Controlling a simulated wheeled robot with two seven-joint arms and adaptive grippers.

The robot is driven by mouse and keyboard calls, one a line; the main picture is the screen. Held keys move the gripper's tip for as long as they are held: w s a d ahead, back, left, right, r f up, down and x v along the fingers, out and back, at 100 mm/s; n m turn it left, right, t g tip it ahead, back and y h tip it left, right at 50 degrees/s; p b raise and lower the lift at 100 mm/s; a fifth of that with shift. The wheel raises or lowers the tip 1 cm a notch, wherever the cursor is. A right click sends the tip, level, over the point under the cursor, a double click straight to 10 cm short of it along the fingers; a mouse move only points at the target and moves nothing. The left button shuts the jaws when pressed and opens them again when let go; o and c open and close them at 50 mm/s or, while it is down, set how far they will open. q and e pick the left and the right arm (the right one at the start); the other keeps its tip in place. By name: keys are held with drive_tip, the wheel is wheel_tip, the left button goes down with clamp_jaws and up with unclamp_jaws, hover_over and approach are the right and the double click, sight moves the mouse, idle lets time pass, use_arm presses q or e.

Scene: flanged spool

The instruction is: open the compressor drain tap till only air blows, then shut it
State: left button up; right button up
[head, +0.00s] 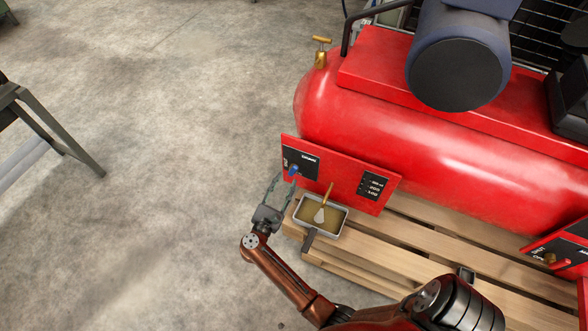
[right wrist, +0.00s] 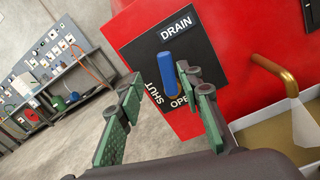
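The drain panel (right wrist: 172,62) on the red compressor (head: 400,120) is black, marked DRAIN, SHUT and OPEN. Its blue tap lever (right wrist: 166,68) has its lower end by the OPEN mark; it also shows in the head view (head: 293,170). My right gripper (right wrist: 158,82) is open in front of the panel, the lever between its fingertips in the picture, nearer the right finger. I cannot tell if they touch. A brass drain pipe (right wrist: 275,73) sends a pale, widening cone (right wrist: 306,122) down into a grey tray (head: 343,222) of brownish liquid. My left gripper is out of view.
The compressor and tray stand on a wooden pallet (head: 430,240). A gauge panel with red and brass fittings (head: 552,258) is at the right. A workbench leg (head: 75,145) stands far left. The concrete floor (head: 150,200) between is clear.

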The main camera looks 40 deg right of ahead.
sight(294, 171)
drive_tip(key=shift+m+g, duration=0.5)
drive_tip(key=x, duration=0.2)
drive_tip(key=b+x, duration=0.1)
drive_tip(key=x, duration=0.3)
drive_tip(key=shift+s+d+f+b, duration=0.1)
drive_tip(key=shift+d+f+b, duration=0.2)
drive_tip(key=shift+f, duration=0.1)
drive_tip(key=shift+w+d+r, duration=0.1)
drive_tip(key=shift+w+d, duration=0.1)
drive_tip(key=shift+d, duration=0.25)
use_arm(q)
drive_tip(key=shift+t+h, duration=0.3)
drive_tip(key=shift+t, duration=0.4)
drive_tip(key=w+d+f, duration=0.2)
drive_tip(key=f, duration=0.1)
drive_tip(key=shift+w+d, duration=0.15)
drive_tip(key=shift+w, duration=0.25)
use_arm(e)
clamp_jaws()
